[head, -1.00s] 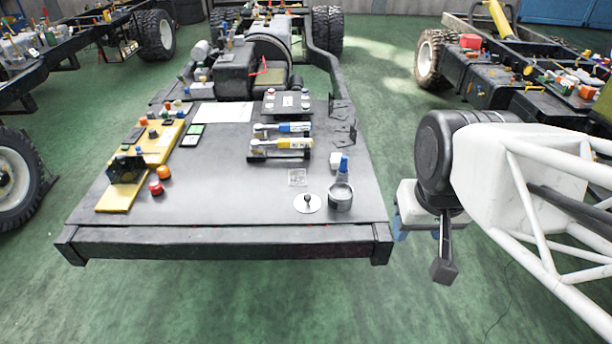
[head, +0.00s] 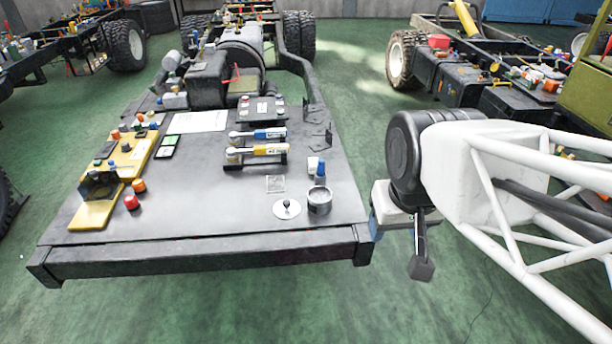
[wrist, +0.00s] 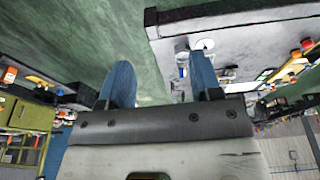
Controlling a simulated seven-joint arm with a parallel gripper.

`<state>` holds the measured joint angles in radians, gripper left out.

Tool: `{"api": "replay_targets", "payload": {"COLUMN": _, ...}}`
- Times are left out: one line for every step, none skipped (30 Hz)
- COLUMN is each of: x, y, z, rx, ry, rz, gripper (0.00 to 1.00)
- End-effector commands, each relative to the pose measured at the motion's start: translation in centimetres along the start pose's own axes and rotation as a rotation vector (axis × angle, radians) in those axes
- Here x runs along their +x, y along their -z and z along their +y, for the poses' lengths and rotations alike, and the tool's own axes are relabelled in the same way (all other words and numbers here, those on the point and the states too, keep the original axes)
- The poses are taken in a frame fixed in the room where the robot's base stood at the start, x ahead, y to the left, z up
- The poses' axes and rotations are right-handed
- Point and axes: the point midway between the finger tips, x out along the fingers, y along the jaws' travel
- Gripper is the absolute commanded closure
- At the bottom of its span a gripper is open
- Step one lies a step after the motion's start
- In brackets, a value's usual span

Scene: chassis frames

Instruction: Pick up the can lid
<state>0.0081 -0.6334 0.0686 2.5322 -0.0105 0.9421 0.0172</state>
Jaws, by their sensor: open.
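The can lid (head: 287,208) is a flat, pale disc with a dark knob on top. It lies on the grey deck near its front right corner, just left of an open grey metal can (head: 319,202). In the wrist view, the lid (wrist: 205,44) shows as a small white disc beyond the right fingertip, close to the can (wrist: 182,57). My gripper (wrist: 160,70) has two blue fingers spread apart with nothing between them. In the head view it hangs off the deck's right edge, apart from the lid, and its fingers are partly hidden.
A blue-capped white bottle (head: 320,173) stands right behind the can. A rack (head: 257,152) with blue and yellow tools lies farther back. A yellow panel (head: 92,214) and red and orange knobs sit left. The deck's front middle is clear.

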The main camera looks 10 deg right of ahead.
Motion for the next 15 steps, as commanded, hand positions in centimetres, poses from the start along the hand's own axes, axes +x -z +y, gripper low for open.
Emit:
{"api": "replay_targets", "payload": {"x": 0.0, "y": 0.0, "z": 0.0, "rx": 0.0, "ry": 0.0, "rz": 0.0, "gripper": 0.42}}
{"api": "replay_targets", "payload": {"x": 0.0, "y": 0.0, "z": 0.0, "rx": 0.0, "ry": 0.0, "rz": 0.0, "gripper": 0.42}}
{"api": "replay_targets", "payload": {"x": 0.0, "y": 0.0, "z": 0.0, "rx": 0.0, "ry": 0.0, "rz": 0.0, "gripper": 0.42}}
{"api": "replay_targets", "payload": {"x": 0.0, "y": 0.0, "z": 0.0, "rx": 0.0, "ry": 0.0, "rz": 0.0, "gripper": 0.42}}
{"api": "replay_targets", "payload": {"x": 0.0, "y": 0.0, "z": 0.0, "rx": 0.0, "ry": 0.0, "rz": 0.0, "gripper": 0.42}}
{"api": "replay_targets", "payload": {"x": 0.0, "y": 0.0, "z": 0.0, "rx": 0.001, "ry": 0.0, "rz": 0.0, "gripper": 0.42}}
{"api": "replay_targets", "payload": {"x": 0.0, "y": 0.1, "z": 0.0, "rx": 0.002, "ry": 0.0, "rz": 0.0, "gripper": 0.42}}
{"api": "replay_targets", "payload": {"x": 0.0, "y": 0.1, "z": 0.0, "rx": 0.004, "ry": 0.0, "rz": -0.001, "gripper": 0.42}}
{"api": "replay_targets", "payload": {"x": 0.0, "y": 0.3, "z": 0.0, "rx": 0.009, "ry": 0.0, "rz": -0.002, "gripper": 0.42}}
{"api": "replay_targets", "payload": {"x": 0.1, "y": 0.4, "z": -0.1, "rx": 0.014, "ry": 0.0, "rz": -0.002, "gripper": 0.42}}
{"api": "replay_targets", "payload": {"x": 0.1, "y": 0.6, "z": -0.1, "rx": 0.02, "ry": 0.001, "rz": -0.003, "gripper": 0.42}}
{"api": "replay_targets", "payload": {"x": 0.1, "y": 0.9, "z": -0.1, "rx": 0.03, "ry": 0.001, "rz": -0.004, "gripper": 0.42}}
{"api": "replay_targets", "payload": {"x": 0.2, "y": 1.2, "z": -0.2, "rx": 0.04, "ry": 0.001, "rz": -0.006, "gripper": 0.42}}
{"api": "replay_targets", "payload": {"x": 0.3, "y": 1.6, "z": -0.2, "rx": 0.052, "ry": 0.001, "rz": -0.008, "gripper": 0.42}}
{"api": "replay_targets", "payload": {"x": 0.4, "y": 2.0, "z": -0.3, "rx": 0.069, "ry": 0.002, "rz": -0.012, "gripper": 0.42}}
